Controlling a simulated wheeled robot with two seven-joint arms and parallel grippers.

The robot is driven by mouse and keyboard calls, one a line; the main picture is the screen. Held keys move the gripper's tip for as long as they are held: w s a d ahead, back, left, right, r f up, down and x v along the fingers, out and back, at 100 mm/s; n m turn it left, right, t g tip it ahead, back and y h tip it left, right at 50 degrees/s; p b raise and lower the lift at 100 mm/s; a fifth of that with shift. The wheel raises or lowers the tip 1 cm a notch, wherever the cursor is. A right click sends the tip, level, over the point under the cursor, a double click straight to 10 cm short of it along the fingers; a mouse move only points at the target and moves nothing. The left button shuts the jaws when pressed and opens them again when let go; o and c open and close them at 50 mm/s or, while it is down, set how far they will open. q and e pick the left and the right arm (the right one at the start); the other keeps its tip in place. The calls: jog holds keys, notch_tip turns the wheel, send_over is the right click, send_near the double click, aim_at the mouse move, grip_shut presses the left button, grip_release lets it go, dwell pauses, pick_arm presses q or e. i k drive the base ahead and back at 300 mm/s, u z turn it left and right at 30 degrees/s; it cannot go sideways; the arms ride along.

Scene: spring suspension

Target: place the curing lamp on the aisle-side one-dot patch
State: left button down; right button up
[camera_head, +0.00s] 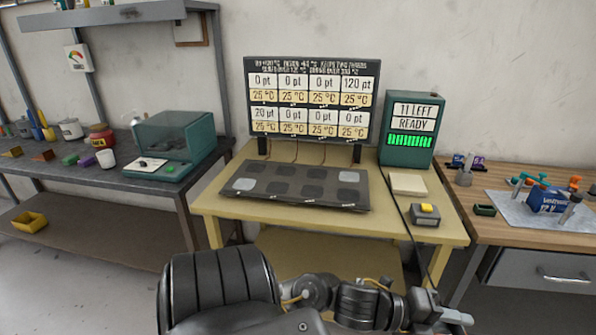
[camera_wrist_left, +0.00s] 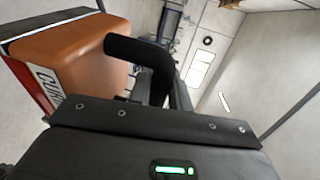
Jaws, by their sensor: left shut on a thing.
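My left gripper (camera_head: 452,316) is at the bottom right of the head view, low in front of the yellow bench. A boxy thing with an orange-brown top and a red side lettered "CUR" (camera_wrist_left: 75,55), apparently the curing lamp, shows at the left of the left wrist view. I cannot make out the lamp in the head view. The dark patch mat (camera_head: 222,191) lies on the bench. Most patches are dark; a front-left one (camera_head: 246,185) and back-right one (camera_head: 349,176) are paler. The dot marks are too small to count. My right gripper is out of view.
A display board (camera_head: 315,98) stands behind the mat, and a green "READY" unit (camera_head: 408,130) at back right. A pale pad (camera_head: 408,184) and a yellow-button box (camera_head: 426,214) are right of the mat. Bare yellow bench (camera_head: 300,224) lies in front.

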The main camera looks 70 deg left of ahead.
aim_at(245, 184)
jog(key=u, duration=1.85)
jog(key=i, duration=0.45)
